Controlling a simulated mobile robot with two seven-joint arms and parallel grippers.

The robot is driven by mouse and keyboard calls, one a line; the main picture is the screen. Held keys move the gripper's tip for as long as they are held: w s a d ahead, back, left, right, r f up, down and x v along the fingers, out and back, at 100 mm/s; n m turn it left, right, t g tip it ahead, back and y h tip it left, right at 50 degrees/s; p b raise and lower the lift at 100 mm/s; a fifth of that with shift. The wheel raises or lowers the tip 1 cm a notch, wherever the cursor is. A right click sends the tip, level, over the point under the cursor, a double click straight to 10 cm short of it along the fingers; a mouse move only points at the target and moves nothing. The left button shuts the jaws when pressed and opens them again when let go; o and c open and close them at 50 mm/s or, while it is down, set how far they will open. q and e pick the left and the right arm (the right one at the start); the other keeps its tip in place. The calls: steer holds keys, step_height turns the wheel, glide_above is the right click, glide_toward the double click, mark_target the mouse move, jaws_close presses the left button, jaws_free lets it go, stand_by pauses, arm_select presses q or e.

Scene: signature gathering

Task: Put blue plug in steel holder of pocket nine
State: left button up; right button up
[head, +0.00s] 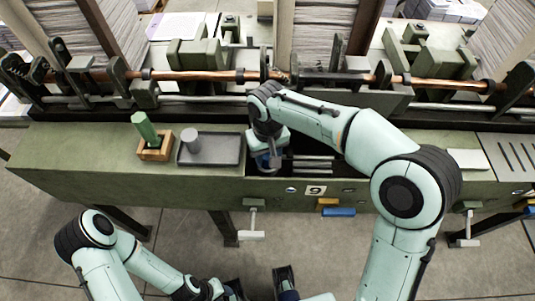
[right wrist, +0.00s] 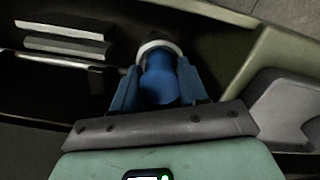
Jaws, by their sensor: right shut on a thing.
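My right gripper (head: 268,160) reaches down into the left end of the dark recess behind the number 9 plate (head: 315,190). In the right wrist view its two blue fingers (right wrist: 157,95) are shut on the blue plug (right wrist: 160,82), which lies between them. A pale ring (right wrist: 158,47) surrounds the plug's far end. I cannot tell whether it is the steel holder's rim or part of the plug.
A grey cylinder (head: 191,141) stands on a dark tray (head: 225,148) left of my right gripper. Pale bars (right wrist: 65,38) lie in the recess. Rods and clamps line the bench's back.

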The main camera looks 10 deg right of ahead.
mark_target(268, 154)
steer(key=shift+f, duration=0.1)
steer(key=shift+f, duration=0.25)
steer(key=o, duration=1)
steer(key=shift+o, duration=0.2)
steer(key=shift+r, duration=0.3)
step_height(268, 154, up, 12)
steer(key=p, duration=0.2)
